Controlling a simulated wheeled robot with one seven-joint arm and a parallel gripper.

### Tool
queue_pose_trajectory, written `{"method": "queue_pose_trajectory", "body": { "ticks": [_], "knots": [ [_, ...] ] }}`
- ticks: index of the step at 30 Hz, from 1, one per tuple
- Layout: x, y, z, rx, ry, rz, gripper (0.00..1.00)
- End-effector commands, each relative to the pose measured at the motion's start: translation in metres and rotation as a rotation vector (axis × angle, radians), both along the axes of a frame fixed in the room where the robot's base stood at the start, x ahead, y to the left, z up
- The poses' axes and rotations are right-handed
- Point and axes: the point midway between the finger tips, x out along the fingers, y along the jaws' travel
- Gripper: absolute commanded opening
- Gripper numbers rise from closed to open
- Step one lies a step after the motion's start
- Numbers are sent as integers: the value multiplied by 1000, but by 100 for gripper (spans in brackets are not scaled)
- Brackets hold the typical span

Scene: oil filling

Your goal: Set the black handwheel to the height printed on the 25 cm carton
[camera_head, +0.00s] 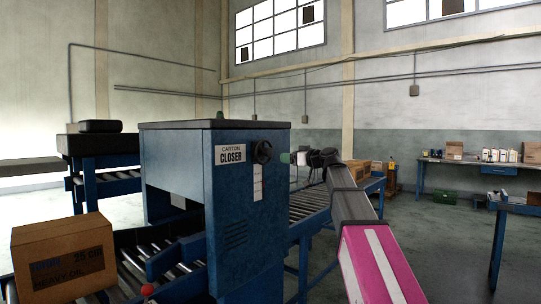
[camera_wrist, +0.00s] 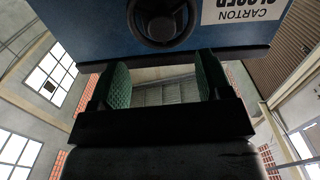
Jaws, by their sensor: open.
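The black handwheel (camera_head: 263,152) is on the front of the blue carton closer machine (camera_head: 245,210), right of its "CARTON CLOSER" label (camera_head: 230,154). A pale vertical scale strip (camera_head: 257,183) sits below the wheel; its marks are too small to read.
A roller conveyor (camera_head: 312,205) runs behind the machine, with cartons (camera_head: 360,170) farther along. A red knob (camera_head: 147,290) stands at the conveyor's near edge. A workbench (camera_head: 450,165) with boxes and bottles is at far right.

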Motion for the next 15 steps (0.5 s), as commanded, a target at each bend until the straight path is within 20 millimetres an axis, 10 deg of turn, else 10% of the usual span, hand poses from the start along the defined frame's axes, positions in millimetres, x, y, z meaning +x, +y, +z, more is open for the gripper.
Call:
{"method": "queue_pose_trajectory", "body": {
  "ticks": [15],
  "knots": [
    [42,53,9,5,-16,4,72]
  ]
}}
